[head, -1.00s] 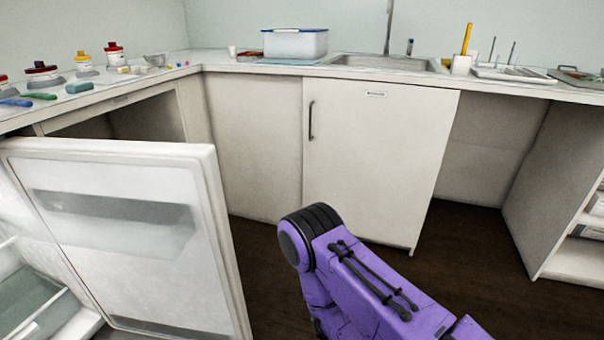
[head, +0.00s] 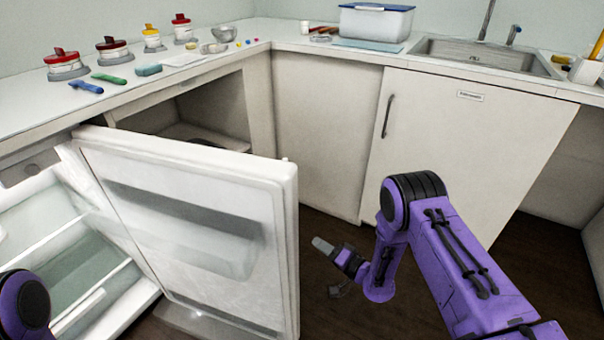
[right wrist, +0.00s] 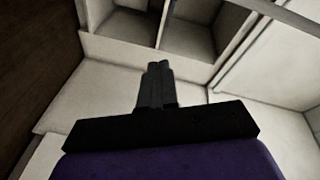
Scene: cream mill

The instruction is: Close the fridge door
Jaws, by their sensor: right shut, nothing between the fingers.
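The fridge door (head: 185,225) stands open at the left of the head view, its inner side with a door shelf facing me. The fridge interior (head: 60,250) shows to its left, with pale shelves. My right gripper (head: 322,244) is shut and empty. It is to the right of the door's free edge, apart from it in the picture. In the right wrist view its closed fingers (right wrist: 157,82) point toward pale cabinet panels and open compartments. Only a purple joint of my left arm shows at the lower left; the left gripper is out of view.
The counter (head: 150,95) above holds several jars, a blue-lidded box (head: 375,25) and a sink (head: 480,55). A closed white cabinet door (head: 470,140) stands behind my right arm. An open cabinet space (head: 200,120) lies behind the fridge door. Dark floor is free right of the door.

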